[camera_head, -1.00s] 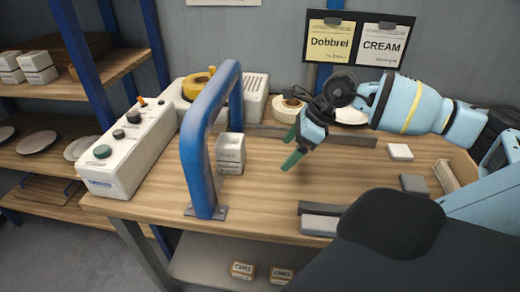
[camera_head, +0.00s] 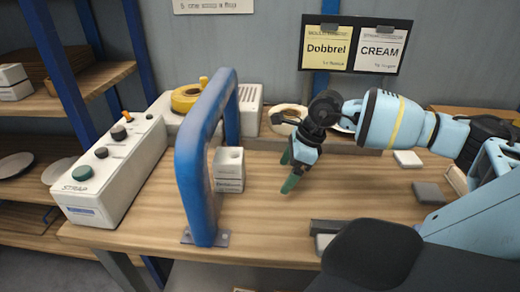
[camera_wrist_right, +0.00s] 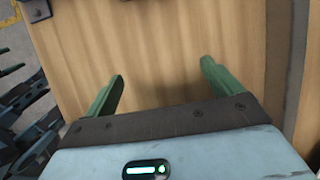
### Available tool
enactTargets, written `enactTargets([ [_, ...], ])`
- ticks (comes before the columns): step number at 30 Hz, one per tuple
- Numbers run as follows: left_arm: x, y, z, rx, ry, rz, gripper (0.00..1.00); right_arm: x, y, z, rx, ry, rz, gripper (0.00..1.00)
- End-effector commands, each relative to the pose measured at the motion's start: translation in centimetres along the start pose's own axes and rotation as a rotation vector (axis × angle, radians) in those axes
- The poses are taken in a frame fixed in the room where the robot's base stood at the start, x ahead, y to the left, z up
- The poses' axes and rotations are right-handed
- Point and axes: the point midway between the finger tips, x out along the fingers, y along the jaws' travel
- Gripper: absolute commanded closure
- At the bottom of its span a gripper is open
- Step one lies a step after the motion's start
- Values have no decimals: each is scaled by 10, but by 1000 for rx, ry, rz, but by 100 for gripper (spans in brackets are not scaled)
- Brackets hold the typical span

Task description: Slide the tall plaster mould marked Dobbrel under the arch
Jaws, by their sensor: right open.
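A white, block-like mould (camera_head: 229,168) with a hole in its top stands upright on the wooden bench (camera_head: 270,225). The writing on its side is too small to read. The blue arch (camera_head: 192,165) stands beside it, with its near post left of the mould. I cannot tell whether the mould is partly under the arch or just right of it. My right gripper (camera_head: 288,172) is right of the mould, apart from it, pointing down. Its green fingers are open and empty, with bare wood between them in the wrist view (camera_wrist_right: 160,80). My left gripper is out of view.
A white control box (camera_head: 112,170) with knobs stands left of the arch. A Dobbrel card (camera_head: 327,48) hangs on the wall. A grey block (camera_head: 428,192) and a white block (camera_head: 407,158) lie to the right.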

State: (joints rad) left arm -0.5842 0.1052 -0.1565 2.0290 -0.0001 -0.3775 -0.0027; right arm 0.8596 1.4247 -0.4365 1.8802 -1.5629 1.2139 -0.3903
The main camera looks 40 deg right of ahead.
Motion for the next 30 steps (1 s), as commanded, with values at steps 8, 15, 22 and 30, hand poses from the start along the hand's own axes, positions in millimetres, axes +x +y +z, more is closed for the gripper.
enactTargets([
  [8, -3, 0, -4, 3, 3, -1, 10, 10, 0, 31, -2, -7, 1, 9],
  [15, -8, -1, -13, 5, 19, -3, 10, 22, 1, 62, -2, -7, 1, 9],
  [22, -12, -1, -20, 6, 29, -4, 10, 35, 1, 92, -1, -5, 0, 9],
  [30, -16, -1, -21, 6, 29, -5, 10, 50, 0, 105, 1, 0, 0, 9],
])
